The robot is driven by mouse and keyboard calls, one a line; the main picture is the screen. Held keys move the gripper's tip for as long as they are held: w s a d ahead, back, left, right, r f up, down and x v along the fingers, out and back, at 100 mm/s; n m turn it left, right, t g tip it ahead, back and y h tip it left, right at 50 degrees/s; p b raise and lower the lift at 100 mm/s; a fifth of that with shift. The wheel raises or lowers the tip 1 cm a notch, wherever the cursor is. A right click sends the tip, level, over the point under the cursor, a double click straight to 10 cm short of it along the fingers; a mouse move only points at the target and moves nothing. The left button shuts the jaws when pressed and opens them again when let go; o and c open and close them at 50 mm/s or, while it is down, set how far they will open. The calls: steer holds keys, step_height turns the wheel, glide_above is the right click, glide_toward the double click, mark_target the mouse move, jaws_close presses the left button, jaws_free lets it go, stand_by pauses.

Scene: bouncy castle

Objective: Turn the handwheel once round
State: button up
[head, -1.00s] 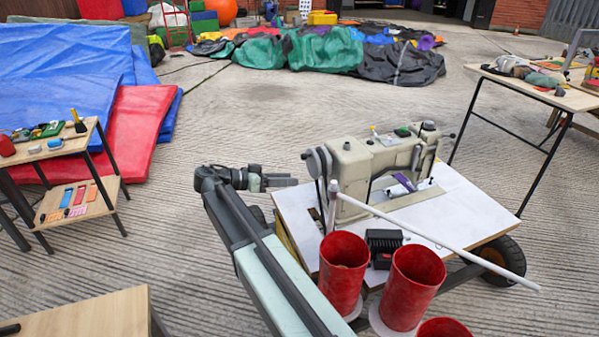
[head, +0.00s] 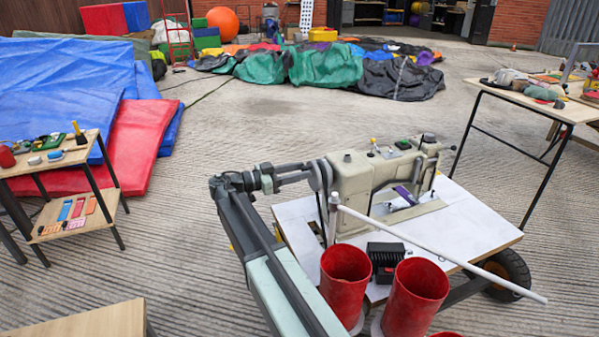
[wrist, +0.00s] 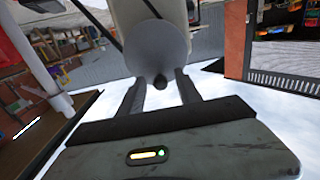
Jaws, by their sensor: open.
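The handwheel (head: 320,176) is a grey disc on the left end of the beige sewing machine (head: 362,185). The machine stands on a white-topped wheeled table. My gripper (head: 296,174) is at the left of the handwheel, level with it, its fingers pointing right towards it. In the wrist view, my gripper's two fingers (wrist: 161,82) are apart, with the round grey handwheel (wrist: 158,45) just ahead. A dark knob (wrist: 160,81) on its lower edge shows between the fingertips. I cannot tell whether the fingers touch it.
A long white bar (head: 440,255) slants across the table front. Red cylinders (head: 345,280) and a black box (head: 385,257) stand near it. A side table (head: 545,105) is at right, a small shelf table (head: 60,165) at left.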

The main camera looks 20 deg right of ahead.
jaws_close()
steer(key=shift+w+f+n+b, duration=0.45)
steer(key=shift+f+n+b, duration=0.3)
steer(key=shift+n, duration=3.2)
steer(key=shift+w+f+n+b, duration=0.45)
steer(key=shift+f+n+b, duration=0.35)
steer(key=shift+n, duration=3.1)
steer(key=shift+w+f+n+b, duration=0.45)
steer(key=shift+f+n+b, duration=0.3)
steer(key=shift+n, duration=3.2)
